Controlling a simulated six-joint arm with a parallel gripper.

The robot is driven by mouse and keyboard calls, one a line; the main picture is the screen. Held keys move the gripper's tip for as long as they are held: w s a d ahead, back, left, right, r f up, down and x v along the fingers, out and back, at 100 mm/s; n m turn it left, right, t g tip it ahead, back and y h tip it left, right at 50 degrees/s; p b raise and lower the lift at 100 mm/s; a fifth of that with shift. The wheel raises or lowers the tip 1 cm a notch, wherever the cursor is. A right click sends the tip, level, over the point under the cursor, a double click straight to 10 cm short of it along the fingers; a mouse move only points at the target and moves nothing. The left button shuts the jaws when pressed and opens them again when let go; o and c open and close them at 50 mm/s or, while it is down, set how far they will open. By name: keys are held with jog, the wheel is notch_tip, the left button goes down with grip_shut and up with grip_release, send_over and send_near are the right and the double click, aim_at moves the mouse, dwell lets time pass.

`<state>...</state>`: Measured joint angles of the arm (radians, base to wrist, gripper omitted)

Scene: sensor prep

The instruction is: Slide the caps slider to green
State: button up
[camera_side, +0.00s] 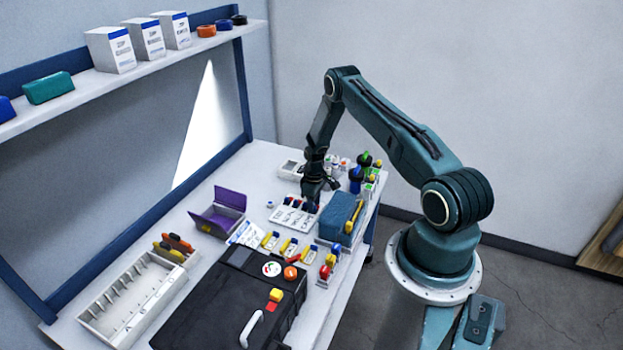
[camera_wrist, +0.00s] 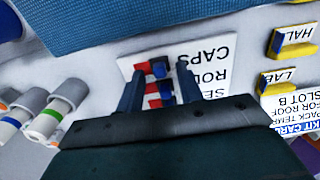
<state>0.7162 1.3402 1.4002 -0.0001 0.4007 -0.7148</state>
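The white slider panel (camera_side: 290,218) lies on the bench in the side view, below my gripper (camera_side: 312,200). In the wrist view the panel (camera_wrist: 215,72) reads upside down, with the CAPS row at the top. The dark blue caps slider knob (camera_wrist: 160,67) has a red patch just left of it. My gripper (camera_wrist: 160,70) is open, one finger on each side of this row, with a gap around the knob. I cannot tell how far above the panel the fingertips are. More knobs and red patches show between the fingers below. I see no green on the caps row.
A blue box (camera_side: 341,217) stands close right of the panel; its blue side (camera_wrist: 130,22) fills the top of the wrist view. White tubes with coloured bands (camera_wrist: 45,118) lie at left. Yellow labelled holders (camera_wrist: 290,42) sit at right. A purple open box (camera_side: 218,211) is farther left.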

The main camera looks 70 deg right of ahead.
jog(key=shift+f, duration=0.35)
grip_shut()
jog(key=shift+d, duration=1.6)
grip_release()
jog(key=shift+r, duration=0.2)
